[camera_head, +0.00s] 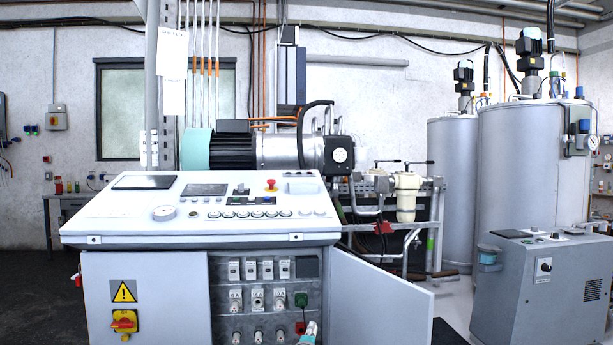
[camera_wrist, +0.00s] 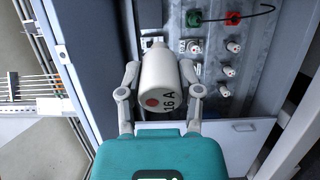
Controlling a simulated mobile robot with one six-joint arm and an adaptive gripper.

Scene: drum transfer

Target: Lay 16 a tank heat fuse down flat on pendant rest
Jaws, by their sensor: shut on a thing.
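The 16 A fuse (camera_wrist: 158,82) is a white cylinder with a red dot and "16 A" on its near end. My gripper (camera_wrist: 159,72) is shut on it, one finger on each side. The fuse's far end points toward the open cabinet's fuse panel (camera_wrist: 215,105); I cannot tell whether it is in a socket or clear of it. I cannot tell for sure which surface is the pendant rest; a dark flat pad (camera_head: 146,182) lies on the console top.
The control console (camera_head: 130,210) has a red emergency button (camera_head: 270,185), gauge and knobs. An open white cabinet door (camera_head: 375,300) stands right of the panel. Green (camera_head: 301,299) and red sockets and other fuses sit close by. A grey cabinet (camera_head: 530,290) stands at right.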

